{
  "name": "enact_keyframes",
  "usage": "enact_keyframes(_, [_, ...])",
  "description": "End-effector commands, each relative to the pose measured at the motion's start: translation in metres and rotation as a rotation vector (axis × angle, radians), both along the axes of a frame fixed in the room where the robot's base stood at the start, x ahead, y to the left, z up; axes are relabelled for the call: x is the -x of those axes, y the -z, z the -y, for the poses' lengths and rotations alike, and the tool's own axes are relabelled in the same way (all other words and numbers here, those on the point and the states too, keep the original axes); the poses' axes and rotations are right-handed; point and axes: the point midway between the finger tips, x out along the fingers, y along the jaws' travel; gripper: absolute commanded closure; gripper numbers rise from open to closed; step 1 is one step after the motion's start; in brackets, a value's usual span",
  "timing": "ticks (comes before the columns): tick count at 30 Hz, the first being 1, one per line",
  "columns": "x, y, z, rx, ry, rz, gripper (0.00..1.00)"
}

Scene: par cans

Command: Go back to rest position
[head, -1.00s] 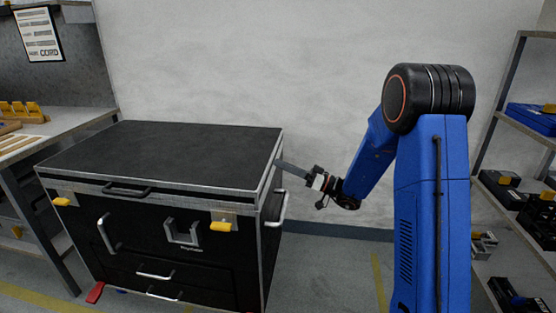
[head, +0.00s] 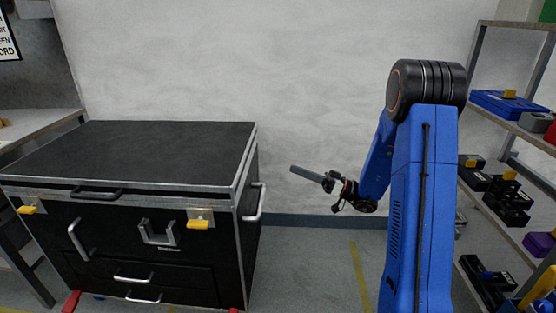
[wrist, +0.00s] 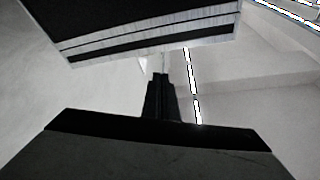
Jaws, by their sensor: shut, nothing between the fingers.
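My gripper (head: 300,171) is in the head view, right of the black case and in front of the pale wall. Its long grey fingers are shut with nothing between them and point left and slightly up. A gap of wall shows between the fingertips and the case. My blue arm stands upright at right of centre, with its forearm hanging down to the gripper. In the wrist view the dark, closed fingers (wrist: 160,98) point up the picture.
A black wheeled case (head: 130,150) with silver edges, handles and yellow latches stands at left; its edge also shows in the wrist view (wrist: 150,42). A workbench (head: 45,122) is behind it at far left. Shelving (head: 510,125) with bins stands right. Floor between is clear.

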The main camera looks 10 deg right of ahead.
Motion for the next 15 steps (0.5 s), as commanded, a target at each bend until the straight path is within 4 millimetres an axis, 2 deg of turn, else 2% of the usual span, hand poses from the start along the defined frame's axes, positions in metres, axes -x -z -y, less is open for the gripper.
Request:
enact_keyframes(4, [0.003,-0.002,-0.003,0.004,-0.014,-0.008,1.0])
enact_keyframes(8, [0.017,-0.01,-0.019,0.03,-0.078,-0.056,1.0])
enact_keyframes(15, [0.067,-0.026,-0.063,0.134,-0.26,-0.228,1.0])
